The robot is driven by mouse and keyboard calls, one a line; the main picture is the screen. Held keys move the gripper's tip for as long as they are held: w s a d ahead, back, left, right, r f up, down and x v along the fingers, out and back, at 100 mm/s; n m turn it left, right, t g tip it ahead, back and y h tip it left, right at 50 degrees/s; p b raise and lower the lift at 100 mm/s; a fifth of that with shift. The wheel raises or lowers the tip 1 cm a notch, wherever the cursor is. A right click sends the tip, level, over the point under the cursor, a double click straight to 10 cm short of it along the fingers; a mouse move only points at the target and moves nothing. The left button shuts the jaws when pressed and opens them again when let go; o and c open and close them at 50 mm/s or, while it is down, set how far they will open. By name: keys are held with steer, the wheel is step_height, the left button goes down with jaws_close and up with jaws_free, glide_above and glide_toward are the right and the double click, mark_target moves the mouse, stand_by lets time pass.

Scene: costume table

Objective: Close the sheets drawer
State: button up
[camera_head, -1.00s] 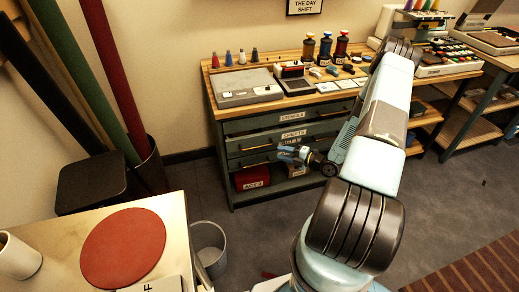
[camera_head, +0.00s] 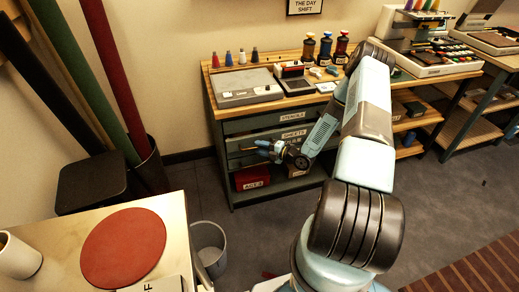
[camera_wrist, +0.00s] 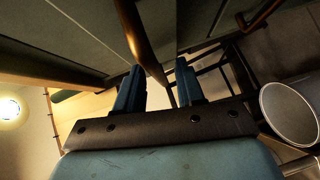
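The sheets drawer, with its SHEETS label (camera_head: 293,133), is in the grey-green cabinet (camera_head: 219,125) below the STENCILS drawer. Its front seems to stand out from the cabinet; how far is hard to tell. My gripper (camera_head: 262,147) is at the drawer front, just right of the visible end of a brass handle (camera_head: 243,150). My arm hides the front's right part. In the wrist view my gripper (camera_wrist: 158,80) has its two blue fingers apart. A brass bar handle (camera_wrist: 138,40) runs between them in the picture; contact cannot be told.
A red ACT 2 box (camera_head: 252,178) sits on the shelf below the drawers. Bottles and tools stand on the cabinet's wooden top (camera_head: 290,60). A grey bin (camera_head: 208,245) and a table with a red disc (camera_head: 124,247) are at lower left. The floor before the cabinet is clear.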

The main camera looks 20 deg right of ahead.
jaws_close()
stand_by(0.5)
steer(key=shift+w, duration=1.95)
steer(key=shift+c, duration=1.2)
jaws_free()
steer(key=shift+w+f, duration=0.1)
steer(key=shift+o, duration=1.2)
steer(key=shift+d, duration=0.1)
